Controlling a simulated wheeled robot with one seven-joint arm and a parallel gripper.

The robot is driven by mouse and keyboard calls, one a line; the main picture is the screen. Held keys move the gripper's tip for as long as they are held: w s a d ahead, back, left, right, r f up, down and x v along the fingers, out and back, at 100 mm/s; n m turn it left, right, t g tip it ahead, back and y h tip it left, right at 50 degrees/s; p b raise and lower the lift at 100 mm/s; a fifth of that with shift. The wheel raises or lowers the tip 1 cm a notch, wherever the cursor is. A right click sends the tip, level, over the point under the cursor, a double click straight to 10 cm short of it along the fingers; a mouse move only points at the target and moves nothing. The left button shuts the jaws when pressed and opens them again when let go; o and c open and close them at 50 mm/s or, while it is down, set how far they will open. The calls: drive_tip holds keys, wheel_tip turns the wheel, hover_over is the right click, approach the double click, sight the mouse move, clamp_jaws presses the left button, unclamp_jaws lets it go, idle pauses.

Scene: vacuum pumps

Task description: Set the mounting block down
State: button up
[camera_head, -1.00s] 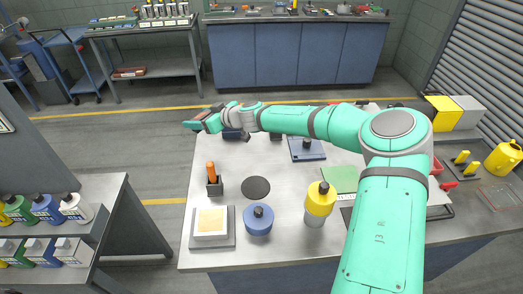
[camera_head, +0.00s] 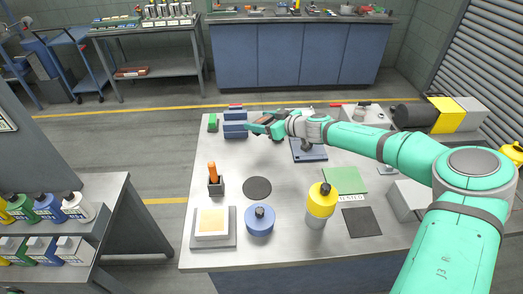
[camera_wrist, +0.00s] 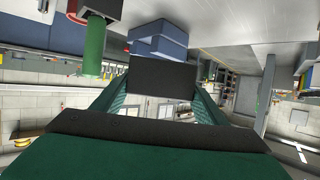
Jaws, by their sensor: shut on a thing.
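A dark, flat-faced block (camera_wrist: 163,77), which I take to be the mounting block, sits between the green fingers of my gripper (camera_wrist: 160,95) in the wrist view. My gripper is shut on it. In the head view my gripper (camera_head: 254,127) is over the back of the grey worktable (camera_head: 225,165), just right of the stacked blue blocks (camera_head: 234,117). The held block is hard to make out there, and I cannot tell its exact height above the table. The blue blocks also show beyond the held block in the wrist view (camera_wrist: 158,38).
A green item (camera_head: 213,122) stands left of the blue blocks. A blue plate fixture (camera_head: 309,153) lies right of my gripper.

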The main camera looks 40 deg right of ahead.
sight(261, 148)
drive_tip(key=shift+f, duration=4.75)
drive_tip(key=shift+f, duration=0.25)
drive_tip(key=o, duration=1.4)
drive_tip(key=shift+o, duration=0.3)
drive_tip(key=shift+d, duration=0.1)
drive_tip(key=v, duration=0.5)
drive_tip(key=r+v, duration=0.1)
drive_tip(key=v, duration=0.5)
drive_tip(key=shift+w, duration=0.25)
drive_tip(key=shift+a, duration=0.25)
